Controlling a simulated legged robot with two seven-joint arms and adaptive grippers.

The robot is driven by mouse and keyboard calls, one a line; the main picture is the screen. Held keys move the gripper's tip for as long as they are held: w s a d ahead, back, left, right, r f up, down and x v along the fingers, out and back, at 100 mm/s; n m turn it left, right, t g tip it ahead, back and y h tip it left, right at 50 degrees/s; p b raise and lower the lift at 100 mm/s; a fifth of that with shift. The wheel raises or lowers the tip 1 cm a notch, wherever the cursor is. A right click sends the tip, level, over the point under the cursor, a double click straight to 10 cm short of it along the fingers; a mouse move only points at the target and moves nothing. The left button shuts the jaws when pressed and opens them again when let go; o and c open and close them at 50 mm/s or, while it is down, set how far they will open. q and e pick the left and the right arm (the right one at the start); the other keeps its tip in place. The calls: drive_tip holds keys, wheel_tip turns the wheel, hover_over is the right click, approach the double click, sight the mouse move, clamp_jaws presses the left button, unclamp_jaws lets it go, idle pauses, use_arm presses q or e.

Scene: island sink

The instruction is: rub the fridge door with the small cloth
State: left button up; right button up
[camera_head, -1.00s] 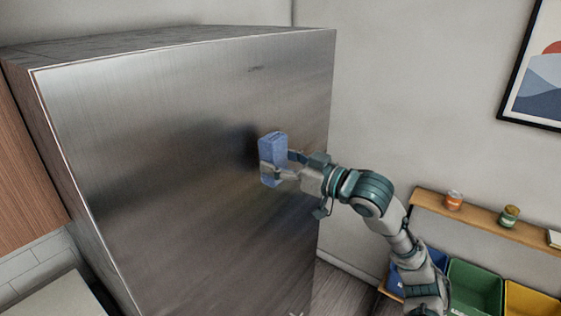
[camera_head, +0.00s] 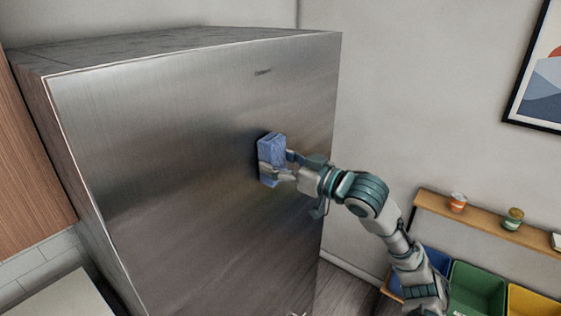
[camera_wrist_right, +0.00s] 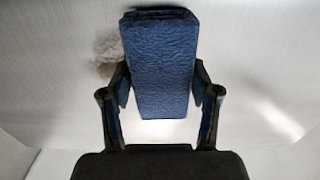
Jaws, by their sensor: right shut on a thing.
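The small cloth (camera_head: 271,158) is a blue, textured, block-like piece at the front of the fridge door (camera_head: 170,150), which is brushed metal. My right gripper (camera_head: 277,166) is shut on the cloth, one finger on each side. The cloth (camera_wrist_right: 160,65) also fills the middle of the right wrist view between the two fingers (camera_wrist_right: 160,95). It is against or very close to the door; I cannot tell if it touches. A pale brownish smudge (camera_wrist_right: 107,48) shows on the door left of the cloth in the wrist view. My left gripper is not in view.
A wooden shelf (camera_head: 480,222) with small jars is on the right wall, above blue, green (camera_head: 477,287) and yellow bins. A framed picture (camera_head: 540,80) hangs above. A wooden panel (camera_head: 35,165) and pale counter (camera_head: 65,300) are left of the fridge.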

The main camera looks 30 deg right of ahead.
sight(286, 155)
drive_tip(key=shift+w+a, duration=0.1)
drive_tip(key=shift+w, duration=0.05)
drive_tip(key=shift+w+d+p, duration=0.45)
drive_tip(key=shift+w+d, duration=0.25)
drive_tip(key=shift+d, duration=0.95)
drive_tip(key=shift+w+d+p, duration=0.5)
drive_tip(key=shift+w+d, duration=0.15)
drive_tip(key=shift+d, duration=1)
drive_tip(key=shift+w+d+p, duration=0.45)
drive_tip(key=shift+w+d, duration=0.25)
drive_tip(key=shift+d, duration=0.95)
drive_tip(key=shift+s+a+p, duration=0.15)
drive_tip(key=shift+s+a, duration=0.3)
drive_tip(key=shift+a, duration=0.65)
drive_tip(key=shift+s+a+p, duration=0.15)
drive_tip(key=shift+s+a, duration=0.3)
drive_tip(key=shift+a, duration=0.7)
drive_tip(key=shift+s+a+p, duration=0.15)
drive_tip(key=shift+s+a, duration=0.3)
drive_tip(key=shift+a, duration=0.65)
drive_tip(key=shift+s+a+p, duration=0.25)
drive_tip(key=shift+s+a, duration=0.1)
drive_tip(key=shift+a, duration=0.5)
drive_tip(key=shift+s+a+p, duration=0.2)
drive_tip(key=shift+s+a, duration=0.15)
drive_tip(key=shift+a, duration=0.5)
